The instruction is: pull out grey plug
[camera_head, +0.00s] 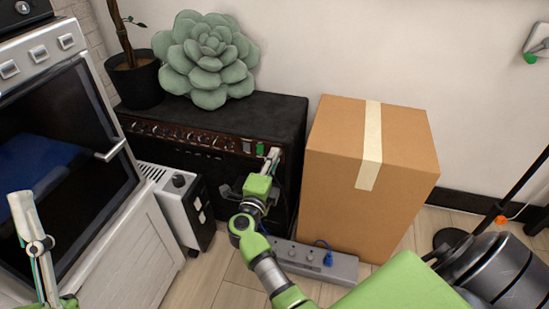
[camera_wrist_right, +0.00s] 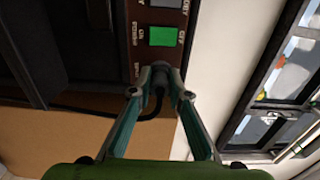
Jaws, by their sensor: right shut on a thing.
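The grey plug (camera_wrist_right: 157,88) is between the fingertips of my right gripper (camera_wrist_right: 160,82) in the right wrist view, with a dark cable curving away from it. The plug is up against the front panel of the black amplifier (camera_head: 285,112), below a lit green switch (camera_wrist_right: 164,36). I cannot tell how deep it sits. In the head view my right gripper (camera_head: 272,156) reaches the right end of that panel, and its fingers hide the plug. Part of my left gripper (camera_head: 22,205) shows at the lower left, away from the amplifier; its opening is unclear.
A cardboard box (camera_head: 325,180) stands close right of the amplifier. A grey power strip (camera_head: 340,268) with a blue plug (camera_head: 326,256) lies on the floor in front. A white heater-like unit (camera_head: 178,205) and an oven (camera_head: 75,165) stand left. A succulent cushion (camera_head: 207,60) sits on the amplifier.

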